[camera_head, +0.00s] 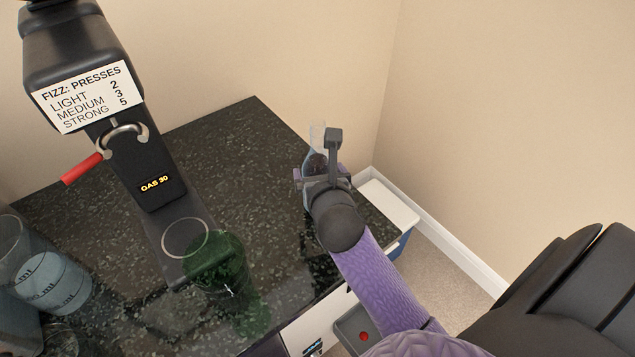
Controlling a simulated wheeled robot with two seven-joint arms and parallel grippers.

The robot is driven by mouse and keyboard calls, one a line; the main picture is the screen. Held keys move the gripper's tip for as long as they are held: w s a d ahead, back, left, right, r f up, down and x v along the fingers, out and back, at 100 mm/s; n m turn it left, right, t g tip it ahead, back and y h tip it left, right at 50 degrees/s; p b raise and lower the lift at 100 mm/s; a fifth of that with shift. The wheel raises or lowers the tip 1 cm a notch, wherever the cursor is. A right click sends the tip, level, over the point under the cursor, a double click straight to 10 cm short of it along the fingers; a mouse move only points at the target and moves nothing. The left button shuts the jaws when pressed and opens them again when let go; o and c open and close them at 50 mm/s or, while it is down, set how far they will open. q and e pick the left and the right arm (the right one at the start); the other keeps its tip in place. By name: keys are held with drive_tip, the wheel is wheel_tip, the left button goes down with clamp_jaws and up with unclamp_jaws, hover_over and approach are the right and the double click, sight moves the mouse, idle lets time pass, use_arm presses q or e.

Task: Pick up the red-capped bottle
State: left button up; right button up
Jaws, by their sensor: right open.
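My right gripper (320,170) reaches from the lower right over the right end of the dark counter. Its jaws are open, with one finger on each side of a clear bottle (316,158). The bottle's narrow upper part shows beyond the gripper, and its lower part is mostly hidden by the gripper. I cannot tell whether the fingers touch it. No red cap can be made out on it. My left gripper is not in view.
A black fizz machine (118,130) with a red-handled lever stands on the speckled counter (235,140). A green see-through bottle (225,270) stands near its base. A graduated clear jug (45,270) is at left.

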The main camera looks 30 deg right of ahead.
drive_tip(key=shift+x, duration=1)
drive_tip(key=shift+s, duration=0.1)
clamp_jaws()
